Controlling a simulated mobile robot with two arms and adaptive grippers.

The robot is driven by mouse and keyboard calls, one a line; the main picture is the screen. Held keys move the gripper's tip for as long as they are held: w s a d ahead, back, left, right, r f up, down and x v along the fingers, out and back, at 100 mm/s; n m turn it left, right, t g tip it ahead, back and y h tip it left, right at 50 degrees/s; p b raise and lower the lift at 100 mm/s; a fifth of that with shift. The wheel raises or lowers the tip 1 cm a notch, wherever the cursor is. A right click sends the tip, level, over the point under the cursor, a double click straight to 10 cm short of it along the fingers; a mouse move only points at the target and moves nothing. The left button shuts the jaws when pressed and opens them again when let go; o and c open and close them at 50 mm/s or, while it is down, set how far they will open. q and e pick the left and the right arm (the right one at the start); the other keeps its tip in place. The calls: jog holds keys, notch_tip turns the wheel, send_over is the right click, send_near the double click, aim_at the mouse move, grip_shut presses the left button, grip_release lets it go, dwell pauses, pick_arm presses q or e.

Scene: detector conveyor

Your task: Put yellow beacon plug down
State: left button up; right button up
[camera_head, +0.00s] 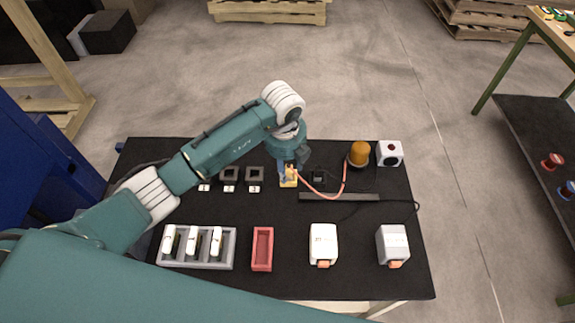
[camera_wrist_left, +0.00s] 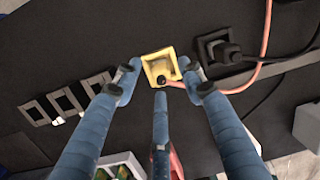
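The yellow beacon plug (camera_wrist_left: 160,68) shows in the left wrist view as a yellow square piece at the black tabletop, with a dark round end and a reddish cable. I cannot tell plug and any yellow socket apart. It also shows in the head view (camera_head: 289,181). The cable runs to the orange beacon (camera_head: 358,153). My left gripper (camera_wrist_left: 160,84) is over the yellow piece, its fingers spread on both sides with gaps between them and it. In the head view my left gripper (camera_head: 289,170) partly covers the piece. My right gripper is not in view.
A black plug in a black socket (camera_wrist_left: 218,50) is close to the right. Black square sockets (camera_head: 229,174) stand to the left. A grey tray (camera_head: 196,262), red tray (camera_head: 262,248) and two detectors (camera_head: 323,243) (camera_head: 392,244) stand at the front. A dark bar (camera_head: 335,197) lies nearby.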

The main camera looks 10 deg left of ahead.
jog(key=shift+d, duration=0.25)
pick_arm(q)
jog(key=shift+r, duration=0.45)
notch_tip(320, 180, up, 11)
jog(key=s+b, duration=0.1)
jog(key=b, duration=0.2)
jog(key=shift+s+r, duration=0.15)
jog(key=shift+s, duration=0.15)
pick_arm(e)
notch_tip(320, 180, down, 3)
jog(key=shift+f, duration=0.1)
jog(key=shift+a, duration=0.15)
pick_arm(q)
jog(key=shift+r, duration=0.1)
